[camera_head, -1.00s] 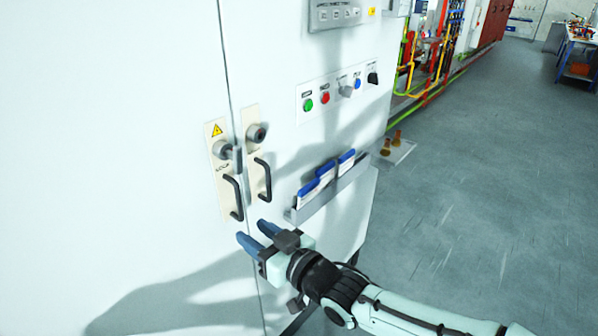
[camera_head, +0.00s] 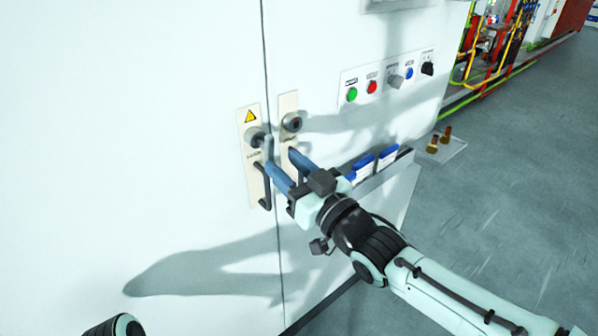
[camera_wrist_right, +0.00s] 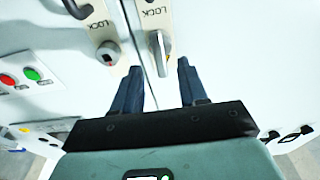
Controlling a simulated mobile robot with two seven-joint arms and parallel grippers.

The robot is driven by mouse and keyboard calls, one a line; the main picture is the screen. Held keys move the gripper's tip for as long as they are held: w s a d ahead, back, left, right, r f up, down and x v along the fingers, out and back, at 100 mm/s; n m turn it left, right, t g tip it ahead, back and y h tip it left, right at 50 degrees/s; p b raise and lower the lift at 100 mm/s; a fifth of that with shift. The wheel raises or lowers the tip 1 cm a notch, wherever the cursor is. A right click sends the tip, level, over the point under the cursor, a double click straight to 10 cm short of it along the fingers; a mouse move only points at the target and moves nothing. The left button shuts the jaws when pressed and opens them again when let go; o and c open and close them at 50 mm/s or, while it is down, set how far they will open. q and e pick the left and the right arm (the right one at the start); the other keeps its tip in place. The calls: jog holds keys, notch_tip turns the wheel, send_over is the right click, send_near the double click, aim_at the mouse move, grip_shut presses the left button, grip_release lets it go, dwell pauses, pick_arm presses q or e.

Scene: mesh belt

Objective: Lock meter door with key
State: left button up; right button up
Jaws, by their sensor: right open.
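The meter cabinet's left door (camera_head: 160,130) is closed along a seam. A cream lock plate (camera_head: 252,160) on it carries a warning triangle, a round lock (camera_head: 255,138) with a grey key or lever standing out (camera_head: 268,147), and a black handle (camera_head: 262,190). In the right wrist view this grey key (camera_wrist_right: 159,53) hangs between and just beyond my fingertips. My right gripper (camera_head: 283,168) is open and empty, with blue fingers pointing at the locks; its fingertips also show in the wrist view (camera_wrist_right: 160,68). Whether they touch the key cannot be told. My left gripper is out of view.
A second lock plate with a round lock (camera_head: 292,122) is right of the seam; my right gripper covers its handle. A panel of buttons and knobs (camera_head: 388,78) and a rack with blue folders (camera_head: 375,165) are further right. Open floor (camera_head: 500,190) lies beyond.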

aim_at(272, 152)
jog(key=shift+p+x, duration=0.55)
jog(key=shift+x, duration=2.05)
grip_shut()
